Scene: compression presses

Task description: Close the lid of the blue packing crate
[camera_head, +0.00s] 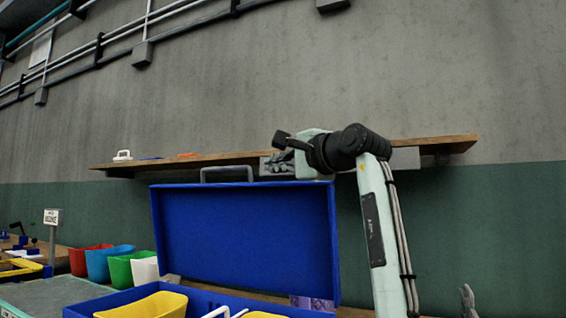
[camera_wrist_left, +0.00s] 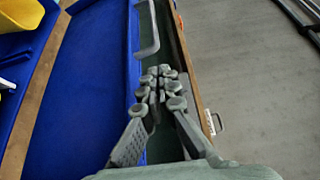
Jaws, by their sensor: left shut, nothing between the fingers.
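The blue packing crate (camera_head: 90,309) is at the bottom of the head view, with its blue lid (camera_head: 245,235) standing up, open. The lid's grey handle (camera_head: 226,170) is on its top edge. In the left wrist view the lid (camera_wrist_left: 95,90) fills the left half, with the handle (camera_wrist_left: 151,30) ahead of my fingers. My left gripper (camera_head: 272,163) is at the lid's top edge, right of the handle. Its fingers (camera_wrist_left: 160,78) are shut and empty, beside the lid's edge; contact is unclear. A grey tip of my right gripper (camera_head: 467,300) shows at the lower right; its opening is unclear.
A wooden shelf (camera_head: 215,158) runs along the wall behind the lid, close to my left gripper. Yellow bins (camera_head: 150,305) sit inside the crate. Red, blue, green and white bins (camera_head: 118,268) stand left of the lid.

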